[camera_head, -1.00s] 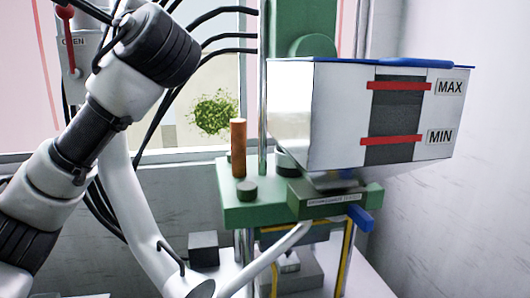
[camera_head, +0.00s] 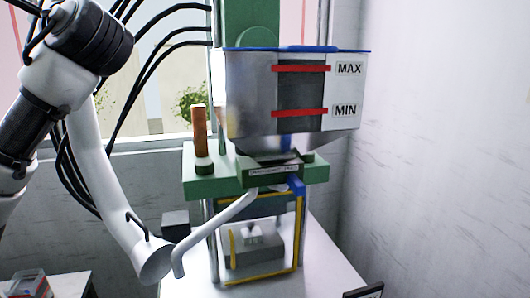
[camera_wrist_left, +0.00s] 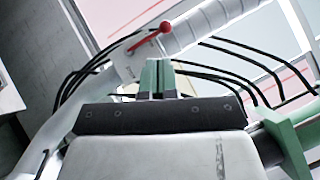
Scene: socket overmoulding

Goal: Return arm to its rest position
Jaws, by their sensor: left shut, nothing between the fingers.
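My left arm (camera_head: 62,85), white with dark joint bands, comes in from the left in the head view; its gripper is not seen there. In the left wrist view my left gripper (camera_wrist_left: 156,68) has its two fingers together with nothing between them. Behind it are a red-knobbed lever (camera_wrist_left: 165,27) and black cables. The green moulding press (camera_head: 205,186) stands in the middle of the head view, apart from the visible arm links. My right gripper is not in view.
A hopper (camera_head: 245,95) marked MAX and MIN sits on the press above a yellow-edged frame (camera_head: 300,235). A small clear box (camera_head: 30,284) lies at lower left. A dark-framed panel (camera_head: 365,291) stands at lower right. The wall at right is bare.

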